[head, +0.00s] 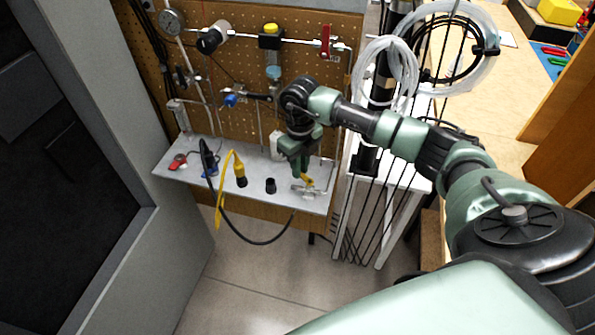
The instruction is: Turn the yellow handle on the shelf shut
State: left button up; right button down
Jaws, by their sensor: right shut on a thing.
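The yellow handle (309,181) shows as a small yellow piece on top of a metal valve fitting (305,191), near the right end of the grey shelf (235,194). My right gripper (304,177) reaches down from above and is shut on the yellow handle. The fingers hide part of the handle, so its exact angle is hard to tell. My left gripper is not in view.
A black cylinder (270,186), a yellow-and-black plug (240,171) and a red item (177,162) are on the shelf. A pegboard (262,105) with pipes and valves stands behind. A white frame (386,205) with hoses is at right.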

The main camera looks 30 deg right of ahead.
jog(key=d+m, duration=0.1)
jog(key=m, duration=0.1)
jog(key=shift+w+d+m, duration=0.1)
jog(key=shift+m, duration=0.3)
jog(key=m, duration=0.1)
jog(key=d+m, duration=0.1)
jog(key=shift+m+b, duration=0.3)
jog(key=shift+m, duration=0.1)
jog(key=m, duration=0.2)
jog(key=shift+s+d+r+m, duration=0.1)
jog(key=shift+s+d+m, duration=0.2)
jog(key=shift+d, duration=0.05)
jog(key=shift+s+d+m, duration=0.2)
jog(key=shift+d+m, duration=0.05)
jog(key=shift+m, duration=0.6)
jog(key=shift+s+d+m, duration=0.2)
jog(key=shift+m, duration=0.65)
jog(key=c, duration=1.4)
grip_release()
notch_tip(320, 180, up, 8)
jog(key=b, duration=0.1)
